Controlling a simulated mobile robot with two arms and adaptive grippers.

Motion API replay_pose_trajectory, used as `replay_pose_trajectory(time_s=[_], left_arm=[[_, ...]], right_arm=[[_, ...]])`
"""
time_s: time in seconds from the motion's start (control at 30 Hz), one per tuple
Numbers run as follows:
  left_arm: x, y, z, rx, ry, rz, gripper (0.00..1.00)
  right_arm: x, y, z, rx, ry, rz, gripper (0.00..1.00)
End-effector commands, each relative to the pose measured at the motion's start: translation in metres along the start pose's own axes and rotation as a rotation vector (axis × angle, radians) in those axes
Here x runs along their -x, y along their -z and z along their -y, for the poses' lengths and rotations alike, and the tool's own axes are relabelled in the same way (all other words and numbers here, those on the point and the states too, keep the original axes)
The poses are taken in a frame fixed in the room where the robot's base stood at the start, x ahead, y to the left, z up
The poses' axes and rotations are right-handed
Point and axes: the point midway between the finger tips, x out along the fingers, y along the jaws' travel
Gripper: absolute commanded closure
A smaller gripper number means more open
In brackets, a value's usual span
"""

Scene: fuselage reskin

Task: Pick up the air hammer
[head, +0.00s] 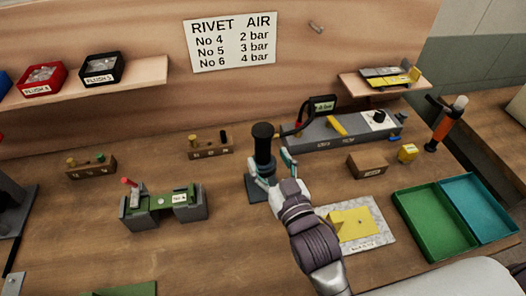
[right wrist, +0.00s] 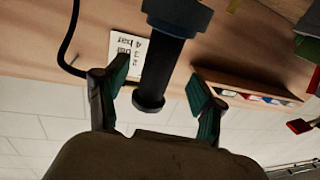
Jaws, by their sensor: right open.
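The air hammer appears to be the dark upright tool (head: 263,146) with a black round top, standing on a grey base (head: 256,196) mid-bench in the head view. A black hose shows behind it. In the right wrist view the dark cylinder (right wrist: 160,60) lies between the two fingers. My right gripper (head: 272,170) is open around it, one finger on each side. In the right wrist view, gaps show between the gripper's teal pads (right wrist: 158,88) and the cylinder. The tool's lower part is partly hidden by the gripper. My left gripper is not in view.
A grey console (head: 345,132) stands behind right. A brown box (head: 367,166), a yellow block (head: 407,152), an orange-handled tool (head: 443,128), and green (head: 420,248) and blue (head: 492,232) trays are right. A grey-green fixture (head: 160,222) stands left.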

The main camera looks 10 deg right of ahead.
Motion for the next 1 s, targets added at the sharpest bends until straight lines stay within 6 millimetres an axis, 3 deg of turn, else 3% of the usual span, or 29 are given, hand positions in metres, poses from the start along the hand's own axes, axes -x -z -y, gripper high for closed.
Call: replay_pose_trajectory(time_s=[0.13,0.3,0.57,0.9,1.0], left_arm=[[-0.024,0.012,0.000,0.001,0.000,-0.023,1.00],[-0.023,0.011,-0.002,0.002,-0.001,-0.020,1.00],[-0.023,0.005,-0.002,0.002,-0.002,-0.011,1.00],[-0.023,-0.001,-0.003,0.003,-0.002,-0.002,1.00],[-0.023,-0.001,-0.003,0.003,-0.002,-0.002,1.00]], right_arm=[[-0.023,-0.016,-0.001,0.000,0.000,-0.006,0.32],[-0.041,-0.012,-0.001,-0.002,0.000,-0.003,0.32],[-0.043,-0.011,-0.001,-0.001,0.000,0.000,0.32],[-0.043,-0.011,-0.001,-0.001,0.000,0.000,0.88],[-0.043,-0.011,-0.001,-0.001,0.000,0.000,1.00]])
